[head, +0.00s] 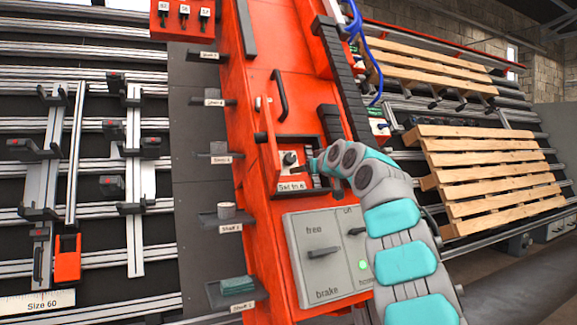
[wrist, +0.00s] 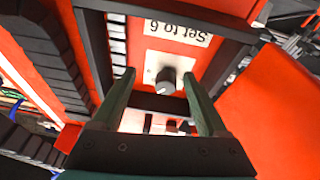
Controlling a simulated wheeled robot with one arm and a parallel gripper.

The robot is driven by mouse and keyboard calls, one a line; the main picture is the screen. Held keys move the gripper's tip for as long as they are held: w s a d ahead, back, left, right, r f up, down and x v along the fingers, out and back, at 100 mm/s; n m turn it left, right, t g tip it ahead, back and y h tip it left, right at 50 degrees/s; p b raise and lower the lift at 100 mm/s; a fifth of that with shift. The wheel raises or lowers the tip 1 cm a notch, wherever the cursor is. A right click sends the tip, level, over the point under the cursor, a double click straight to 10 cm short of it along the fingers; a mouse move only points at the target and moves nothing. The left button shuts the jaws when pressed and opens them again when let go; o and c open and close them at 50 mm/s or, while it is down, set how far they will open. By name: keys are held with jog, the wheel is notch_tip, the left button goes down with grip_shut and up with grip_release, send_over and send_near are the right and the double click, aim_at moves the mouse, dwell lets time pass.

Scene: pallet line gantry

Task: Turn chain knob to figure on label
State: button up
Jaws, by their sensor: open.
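The chain knob (head: 290,158) is a small dark round knob on a pale plate inside a recess of the orange gantry column. A label (head: 291,188) below it reads "Set to 6". In the wrist view the knob (wrist: 166,80) is between and just beyond my fingertips, and the label (wrist: 179,31) appears upside down above it. My gripper (wrist: 158,74) is open, one green finger on each side of the knob, with visible gaps. In the head view my gripper (head: 313,164) reaches into the recess from the right. The knob's current figure is not readable.
A dark frame (wrist: 98,45) borders the recess closely, and an orange flap (head: 268,140) stands open on its left. A grey panel (head: 327,262) with free/brake and on/home markings lies below. A black handle (head: 279,95) is above. Wooden pallets (head: 485,170) are at right.

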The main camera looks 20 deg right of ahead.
aim_at(292, 158)
jog(key=w+r+p, duration=0.1)
jog(key=w+a+r+n+t+y+p, duration=0.1)
jog(key=w, duration=0.1)
jog(key=w+r+n+y+p, duration=0.1)
jog(key=p, duration=0.1)
jog(key=shift+w+a+t, duration=0.2)
jog(key=shift+a+t, duration=0.15)
jog(key=shift+t, duration=0.05)
jog(key=shift+w+f+p, duration=0.15)
jog(key=shift+w+p, duration=0.3)
jog(key=shift+w, duration=0.3)
grip_shut()
dwell(0.4)
